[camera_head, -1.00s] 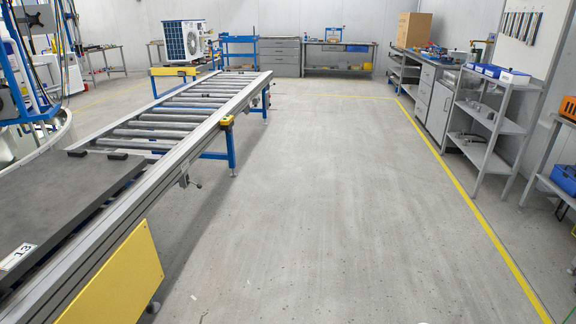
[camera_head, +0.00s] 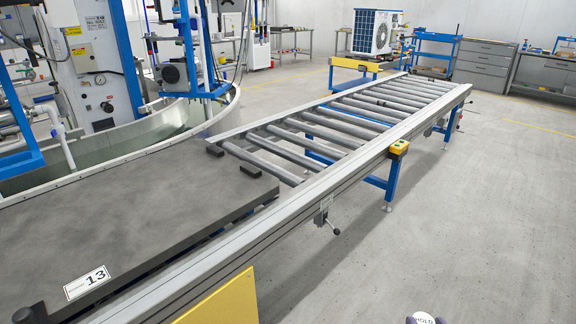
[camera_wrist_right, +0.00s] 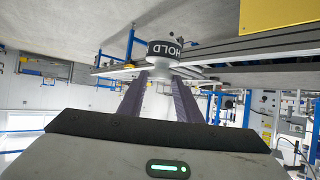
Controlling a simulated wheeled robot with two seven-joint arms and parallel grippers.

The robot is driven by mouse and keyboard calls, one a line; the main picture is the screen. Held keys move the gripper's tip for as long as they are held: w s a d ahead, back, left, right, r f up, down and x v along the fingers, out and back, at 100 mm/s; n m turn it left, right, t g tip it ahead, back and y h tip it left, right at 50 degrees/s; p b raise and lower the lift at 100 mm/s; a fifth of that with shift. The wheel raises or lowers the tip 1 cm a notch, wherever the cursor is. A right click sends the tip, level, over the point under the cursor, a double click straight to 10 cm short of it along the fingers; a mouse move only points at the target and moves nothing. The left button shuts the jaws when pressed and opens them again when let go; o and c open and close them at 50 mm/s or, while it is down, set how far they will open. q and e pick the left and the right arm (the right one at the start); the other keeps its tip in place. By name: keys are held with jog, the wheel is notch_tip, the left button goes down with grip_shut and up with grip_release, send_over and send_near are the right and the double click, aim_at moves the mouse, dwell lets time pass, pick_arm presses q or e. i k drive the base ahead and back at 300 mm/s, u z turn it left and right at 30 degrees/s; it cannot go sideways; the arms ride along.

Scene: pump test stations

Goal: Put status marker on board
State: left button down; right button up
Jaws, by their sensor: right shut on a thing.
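The status marker is a round piece with a dark band reading "HOLD" (camera_wrist_right: 164,49) and a pale body. In the right wrist view it sits at the tips of my right gripper (camera_wrist_right: 162,78), whose two dark fingers are closed on it. In the head view only the top of the marker (camera_head: 426,318) shows at the bottom edge, over the floor right of the conveyor. Most of the right gripper is cut off there. I do not recognise a status board in the views now. My left gripper is not in view.
A roller conveyor (camera_head: 345,165) runs from lower left to the back. A dark plate (camera_head: 130,215) labelled 13 lies on its near end. A yellow panel (camera_head: 228,300) hangs on its side. Blue-framed test equipment stands at left. The floor (camera_head: 470,230) at right is clear.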

aim_at(118, 214)
jog(key=u, duration=1.05)
jog(key=i, duration=0.95)
jog(key=u, duration=1.05)
jog(key=i, duration=0.3)
jog(key=u, duration=0.1)
